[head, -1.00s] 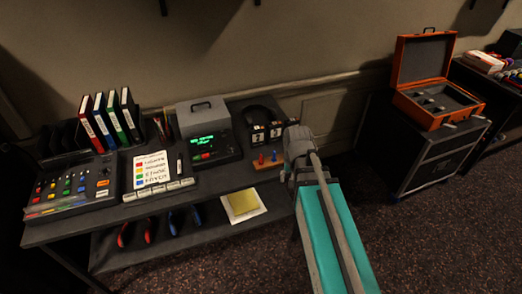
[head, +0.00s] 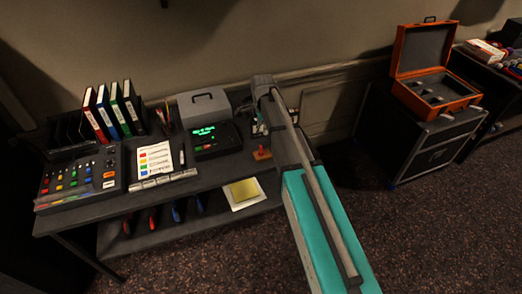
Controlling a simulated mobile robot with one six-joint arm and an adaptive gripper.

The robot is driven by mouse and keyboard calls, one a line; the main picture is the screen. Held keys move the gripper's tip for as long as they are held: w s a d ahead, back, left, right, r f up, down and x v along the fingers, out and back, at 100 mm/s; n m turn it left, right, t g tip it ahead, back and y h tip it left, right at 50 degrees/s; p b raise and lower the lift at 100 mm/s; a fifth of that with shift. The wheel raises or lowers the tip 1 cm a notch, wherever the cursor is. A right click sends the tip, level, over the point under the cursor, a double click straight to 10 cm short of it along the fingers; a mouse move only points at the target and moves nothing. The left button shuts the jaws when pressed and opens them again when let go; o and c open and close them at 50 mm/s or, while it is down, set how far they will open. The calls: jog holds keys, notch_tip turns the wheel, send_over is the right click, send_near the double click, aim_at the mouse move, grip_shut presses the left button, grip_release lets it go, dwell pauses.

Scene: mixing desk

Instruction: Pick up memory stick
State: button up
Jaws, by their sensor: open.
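I cannot make out for sure which item is the memory stick. A row of small pale pieces (head: 163,180) lies in front of a sheet with coloured marks (head: 155,160). A small white upright item stands at the sheet's right edge.
Coloured binders (head: 114,110), a button console (head: 80,178), a grey case (head: 204,105) and a device with a green display (head: 214,138) crowd the desk. An open orange case (head: 437,92) stands on a black trunk at right.

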aim_at(261, 146)
jog(key=shift+w+a, duration=0.15)
jog(key=shift+w, duration=0.05)
jog(key=shift+f, duration=0.15)
notch_tip(261, 146, down, 8)
jog(key=b, duration=0.8)
jog(key=shift+f+b, duration=0.15)
jog(key=shift+b, duration=0.2)
jog(key=shift+f, duration=0.1)
dwell(0.4)
jog(key=shift+w+a+f+b, duration=0.1)
jog(key=shift+f+b, duration=1.15)
jog(key=shift+b, duration=0.05)
jog(key=shift+w+a+f+b, duration=0.1)
jog(key=shift+f+b, duration=1.15)
jog(key=shift+b, duration=0.05)
jog(key=c, duration=0.8)
